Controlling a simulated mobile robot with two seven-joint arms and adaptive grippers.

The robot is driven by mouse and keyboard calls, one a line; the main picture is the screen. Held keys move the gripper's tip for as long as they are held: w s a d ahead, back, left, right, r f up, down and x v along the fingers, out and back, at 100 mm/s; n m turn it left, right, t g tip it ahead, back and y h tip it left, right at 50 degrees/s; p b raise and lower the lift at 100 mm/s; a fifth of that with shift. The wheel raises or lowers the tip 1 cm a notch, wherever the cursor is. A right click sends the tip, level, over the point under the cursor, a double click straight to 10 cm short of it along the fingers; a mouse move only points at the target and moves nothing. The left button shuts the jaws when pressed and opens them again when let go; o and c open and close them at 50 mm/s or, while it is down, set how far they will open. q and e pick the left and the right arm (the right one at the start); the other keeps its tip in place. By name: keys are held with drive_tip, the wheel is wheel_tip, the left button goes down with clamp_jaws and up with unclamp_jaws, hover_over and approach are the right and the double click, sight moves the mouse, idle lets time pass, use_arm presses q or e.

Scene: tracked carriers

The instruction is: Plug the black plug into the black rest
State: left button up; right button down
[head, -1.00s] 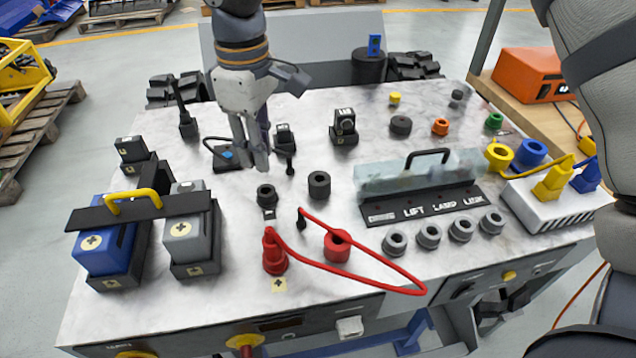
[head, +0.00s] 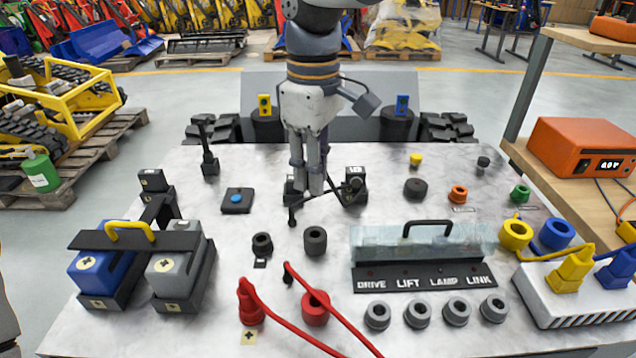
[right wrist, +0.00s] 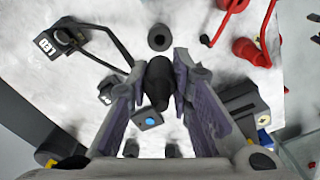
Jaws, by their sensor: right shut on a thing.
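My right gripper (head: 311,184) hangs over the middle of the bench. It is shut on the black plug (right wrist: 160,90), which shows between its fingers in the right wrist view; in the head view the fingers mostly hide it. The plug is above the bench, apart from any socket. A black rest (head: 262,244), a ring with a small label in front, stands nearer and to the left of the gripper. A second black ring (head: 315,240) stands to its right and shows ahead of the plug in the wrist view (right wrist: 160,37). My left gripper is out of view.
A black lead (right wrist: 110,40) loops beside the gripper near the LED unit (head: 355,187). A blue-button box (head: 237,200) stands left. The red plug (head: 250,302), red socket (head: 316,308) and red lead lie nearer. A clear cover (head: 425,240) is at right.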

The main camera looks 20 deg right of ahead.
drive_tip(key=shift+d+r, duration=0.15)
drive_tip(key=shift+a, duration=0.2)
drive_tip(key=shift+f, duration=2.95)
drive_tip(key=shift+f, duration=0.35)
drive_tip(key=shift+f, duration=1.9)
drive_tip(key=c, duration=1.4)
unclamp_jaws()
drive_tip(key=shift+o, duration=0.2)
